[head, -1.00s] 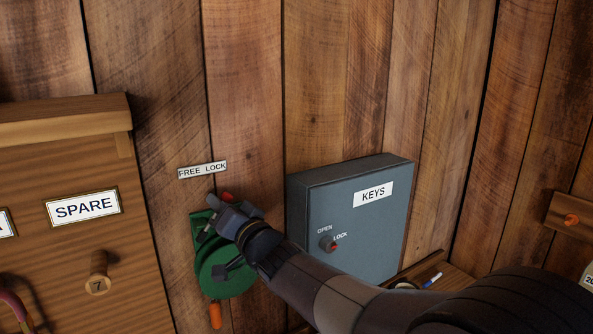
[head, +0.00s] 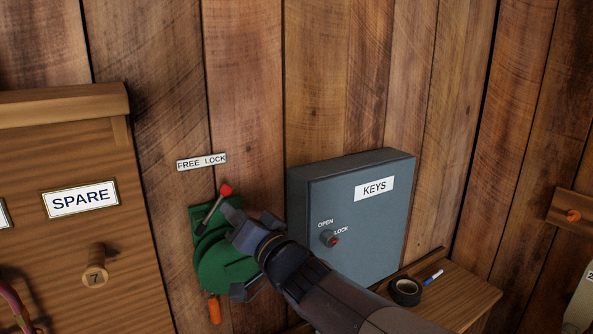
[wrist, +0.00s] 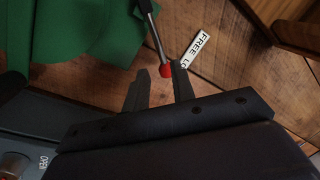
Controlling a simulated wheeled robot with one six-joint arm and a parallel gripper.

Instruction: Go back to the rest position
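My gripper (head: 232,222) is just to the right of a green winch-like device (head: 222,268) on the plank wall. A lever with a red knob (head: 226,190) tilts up and to the right on that device, below the FREE LOCK label (head: 202,162). In the wrist view my gripper (wrist: 160,70) has its two fingers apart. The red knob (wrist: 165,70) shows beyond the fingertips, with nothing seen held between them. An orange handle (head: 214,309) hangs at the device's bottom.
A grey KEYS box (head: 375,225) with a knob (head: 328,239) stands right of my gripper, close behind my arm. A wooden SPARE cabinet (head: 60,150) with a peg (head: 95,270) is at left. A small shelf (head: 465,297) holds black tape (head: 405,291) and a marker (head: 433,277).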

